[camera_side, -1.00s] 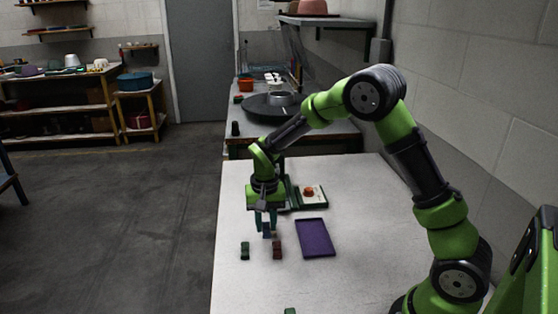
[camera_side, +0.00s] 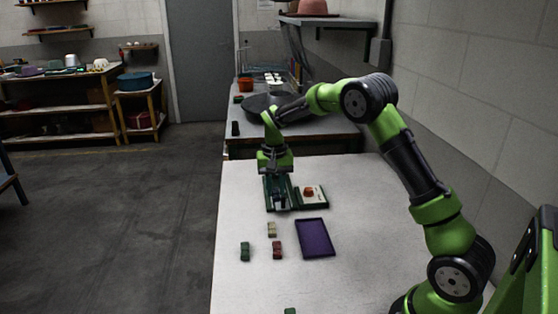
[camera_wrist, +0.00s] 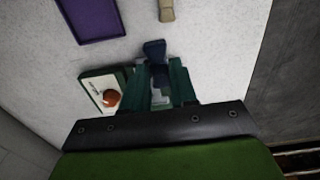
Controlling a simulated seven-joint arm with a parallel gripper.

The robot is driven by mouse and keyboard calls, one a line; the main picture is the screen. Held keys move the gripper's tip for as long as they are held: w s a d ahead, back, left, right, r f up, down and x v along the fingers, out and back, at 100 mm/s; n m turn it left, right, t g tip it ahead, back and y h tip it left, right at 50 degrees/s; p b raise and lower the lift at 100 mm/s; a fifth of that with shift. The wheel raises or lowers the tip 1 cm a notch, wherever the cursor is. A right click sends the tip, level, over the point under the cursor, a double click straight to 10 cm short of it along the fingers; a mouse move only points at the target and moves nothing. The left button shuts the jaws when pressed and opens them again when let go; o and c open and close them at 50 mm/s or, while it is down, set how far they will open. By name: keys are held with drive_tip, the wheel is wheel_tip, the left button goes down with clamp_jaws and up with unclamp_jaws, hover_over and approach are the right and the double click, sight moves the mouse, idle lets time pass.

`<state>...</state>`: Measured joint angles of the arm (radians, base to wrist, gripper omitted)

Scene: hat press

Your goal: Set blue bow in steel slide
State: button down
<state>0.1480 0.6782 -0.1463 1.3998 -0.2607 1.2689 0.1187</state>
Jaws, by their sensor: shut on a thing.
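The blue bow (camera_wrist: 154,50) is dark blue and shows in the wrist view between the green fingers, its outer end sticking out past them. My gripper (camera_wrist: 158,75) is shut on it. In the side view my gripper (camera_side: 278,190) is over the green base at the far part of the table. A light grey piece, likely the steel slide (camera_wrist: 159,98), shows between the fingers. My gripper hides most of the slide, and I cannot tell whether the bow touches it.
A white panel with a red button (camera_side: 309,192) stands right of the base. A purple tray (camera_side: 315,238) lies nearer. A beige bow (camera_side: 271,230), a red bow (camera_side: 277,250) and a green bow (camera_side: 245,251) lie on the table.

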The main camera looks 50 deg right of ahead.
drive_tip(key=w+d+r, duration=0.2)
drive_tip(key=w+d, duration=0.3)
drive_tip(key=d, duration=0.3)
drive_tip(key=shift+s+d+f, duration=0.1)
drive_tip(key=shift+f, duration=1.65)
drive_tip(key=shift+d+f, duration=0.1)
drive_tip(key=shift+f, duration=1.6)
drive_tip(key=shift+f, duration=0.6)
drive_tip(key=c, duration=0.8)
unclamp_jaws()
drive_tip(key=shift+r, duration=0.15)
